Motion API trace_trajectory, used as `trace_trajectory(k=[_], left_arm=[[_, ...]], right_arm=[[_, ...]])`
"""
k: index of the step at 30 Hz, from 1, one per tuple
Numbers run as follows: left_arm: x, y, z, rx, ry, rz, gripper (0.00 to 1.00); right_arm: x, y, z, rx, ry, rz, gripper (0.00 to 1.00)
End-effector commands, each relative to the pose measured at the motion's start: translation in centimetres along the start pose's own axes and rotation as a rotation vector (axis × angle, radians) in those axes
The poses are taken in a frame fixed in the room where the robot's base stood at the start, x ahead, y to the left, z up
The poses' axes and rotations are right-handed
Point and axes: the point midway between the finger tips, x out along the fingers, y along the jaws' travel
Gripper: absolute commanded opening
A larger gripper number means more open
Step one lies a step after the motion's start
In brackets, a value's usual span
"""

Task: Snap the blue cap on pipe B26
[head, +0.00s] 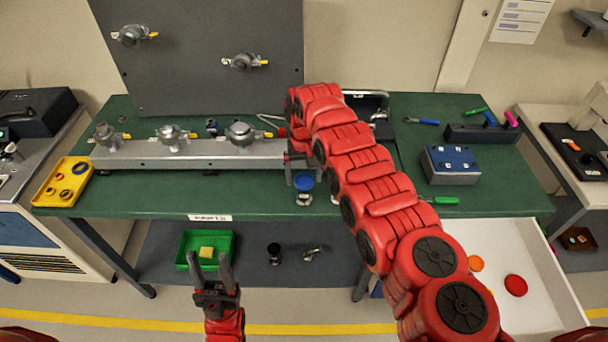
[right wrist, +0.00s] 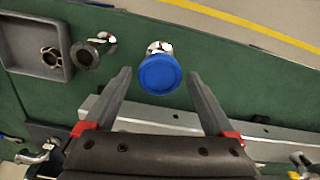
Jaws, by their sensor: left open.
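A round blue cap (head: 304,182) sits over a small metal fitting (head: 304,199) near the front edge of the green bench. The cap also shows in the right wrist view (right wrist: 160,76), with the metal fitting (right wrist: 160,48) partly hidden behind it. I cannot tell how firmly it is seated, and no B26 label is readable. My right gripper (head: 303,178) is open, its fingers on either side of the cap with small gaps in the right wrist view (right wrist: 159,75). My left gripper (head: 209,258) is open and empty, low in front of the bench.
A metal rail (head: 190,155) with valve fittings lies behind the cap. A yellow tray (head: 47,196) stands at the left end. An open white drawer (head: 535,262) juts out front right. A green tray (head: 226,240) is on the lower shelf. An uncapped fitting (right wrist: 92,51) is near the cap.

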Motion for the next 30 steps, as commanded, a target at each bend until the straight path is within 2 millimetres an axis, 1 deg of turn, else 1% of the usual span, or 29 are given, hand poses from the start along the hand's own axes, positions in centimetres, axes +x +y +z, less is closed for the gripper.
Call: trace_trajectory(k=[9,11,13,17,19,23,24,25,30], left_arm=[[-0.1,0.0,0.0,0.000,0.000,0.000,0.50],[-0.2,0.0,0.0,0.000,0.000,0.000,0.50],[-0.5,0.0,0.1,0.000,0.000,0.000,0.50],[-1.6,0.1,0.3,0.000,0.000,0.000,0.50],[-2.5,0.1,0.4,0.000,0.000,0.000,0.50],[-3.0,0.1,0.5,0.000,0.000,0.000,0.50],[-3.0,0.1,0.5,0.000,0.000,0.000,0.50],[-2.5,0.1,0.4,0.000,0.000,0.000,0.50],[-1.8,0.1,0.3,0.000,0.000,0.000,0.50]], right_arm=[[-0.1,0.0,0.0,0.001,0.001,0.000,1.00],[-0.4,0.1,-0.1,0.001,0.002,-0.001,1.00],[-1.2,0.1,-0.1,0.002,0.002,-0.001,1.00],[-3.5,0.0,-0.1,0.000,0.005,-0.001,1.00],[-5.4,0.0,-0.1,0.001,0.006,0.000,1.00],[-8.4,-0.1,-0.1,-0.001,0.006,0.000,1.00],[-9.2,-0.3,-0.1,-0.003,0.005,-0.002,1.00],[-9.8,-0.3,-0.1,-0.002,0.004,-0.002,1.00],[-12.0,-0.3,0.1,-0.002,-0.001,-0.002,1.00]])
